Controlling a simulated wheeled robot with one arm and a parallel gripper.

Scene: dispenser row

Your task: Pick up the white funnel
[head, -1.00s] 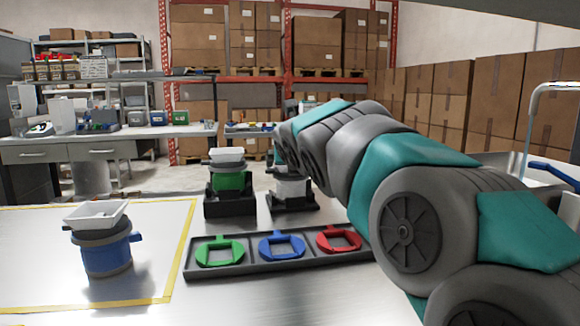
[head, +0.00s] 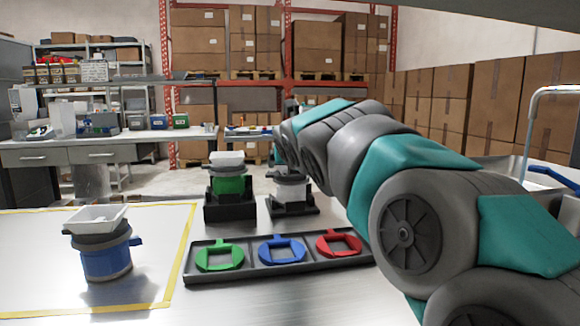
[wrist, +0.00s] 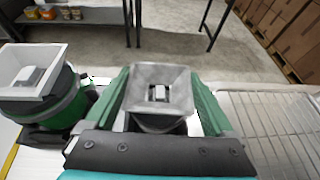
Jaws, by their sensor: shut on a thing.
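The white funnel (head: 291,188) has a white body with a dark collar and is at a black stand right of the green one. My arm hides its top in the head view. In the wrist view its square hopper (wrist: 160,88) looks grey and lies between the two green fingers of my gripper (wrist: 163,105). My gripper is shut on this funnel. The funnel looks upright. Its lower part is hidden in the wrist view, and I cannot tell whether it touches the stand.
A green funnel (head: 228,184) with a white hopper stands close on the left. A blue funnel (head: 106,260) stands inside a yellow-taped area. A dark tray (head: 215,275) with green, blue and red square-holed rings lies in front. A wire rack (wrist: 270,130) is on the right.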

